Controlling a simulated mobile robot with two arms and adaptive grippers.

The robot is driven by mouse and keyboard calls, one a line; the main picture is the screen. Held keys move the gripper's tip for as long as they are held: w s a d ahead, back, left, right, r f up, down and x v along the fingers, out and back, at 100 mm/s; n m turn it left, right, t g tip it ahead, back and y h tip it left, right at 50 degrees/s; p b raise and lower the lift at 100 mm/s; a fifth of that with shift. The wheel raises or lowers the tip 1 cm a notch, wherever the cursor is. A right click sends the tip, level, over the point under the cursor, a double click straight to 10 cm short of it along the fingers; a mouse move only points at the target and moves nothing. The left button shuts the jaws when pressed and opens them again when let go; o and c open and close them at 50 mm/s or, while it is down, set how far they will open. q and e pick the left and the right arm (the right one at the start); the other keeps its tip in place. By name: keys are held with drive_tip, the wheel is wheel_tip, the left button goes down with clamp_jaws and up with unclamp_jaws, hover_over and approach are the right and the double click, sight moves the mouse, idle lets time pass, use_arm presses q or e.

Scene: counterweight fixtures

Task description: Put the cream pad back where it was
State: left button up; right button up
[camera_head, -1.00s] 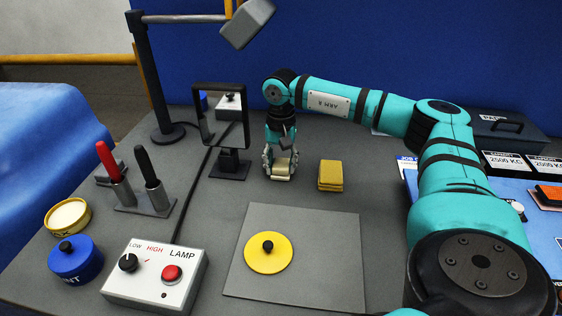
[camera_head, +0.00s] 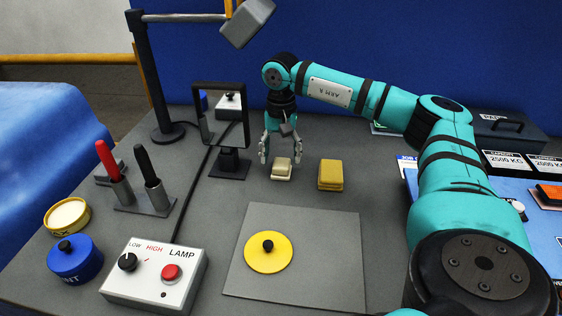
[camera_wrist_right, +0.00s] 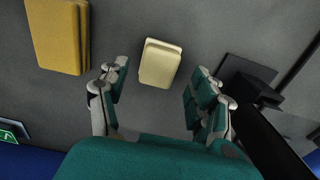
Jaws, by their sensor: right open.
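The cream pad (camera_head: 282,168) lies flat on the grey table, between the mirror stand and the yellow pad. In the right wrist view the cream pad (camera_wrist_right: 161,63) lies just beyond and between the spread fingertips, with a gap on both sides. My right gripper (camera_head: 281,150) points down above and behind the pad; it is open and empty. Its two fingers also show apart in the wrist view (camera_wrist_right: 160,85). My left gripper is not in view.
A yellow pad (camera_head: 331,175) lies right of the cream pad. A mirror (camera_head: 221,113) on a stand (camera_head: 229,166) stands close on the left. In front is a grey plate (camera_head: 330,255) bearing a yellow disc (camera_head: 268,253). A lamp box (camera_head: 155,277) sits front left.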

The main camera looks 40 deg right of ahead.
sight(281, 163)
wheel_tip(281, 163, up, 9)
idle(1.8)
